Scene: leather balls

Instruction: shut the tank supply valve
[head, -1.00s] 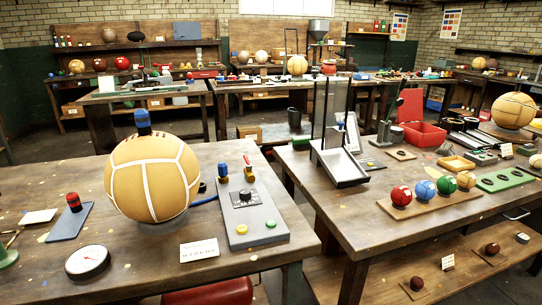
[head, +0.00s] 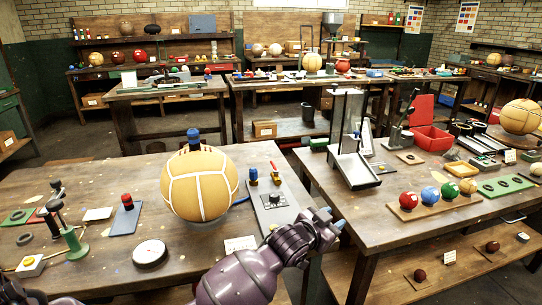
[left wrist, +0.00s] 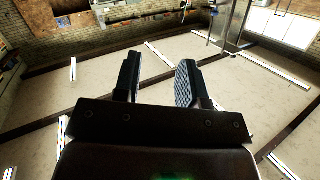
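A grey control panel (head: 283,214) lies on the near left table, with a dark knob on it. At its far end stand two small valves: a blue-topped one (head: 253,177) and one with a red lever on a yellow body (head: 275,173). No label naming the tank supply valve is readable. A tan ball with white seams (head: 200,184) and a blue cap stands left of the panel. My right gripper is not in view.
A round gauge (head: 150,254) and a white card (head: 240,244) lie near the front edge. The right table (head: 400,243) holds a black-framed stand (head: 355,168) and several coloured balls on a wooden strip. A gap separates the two tables.

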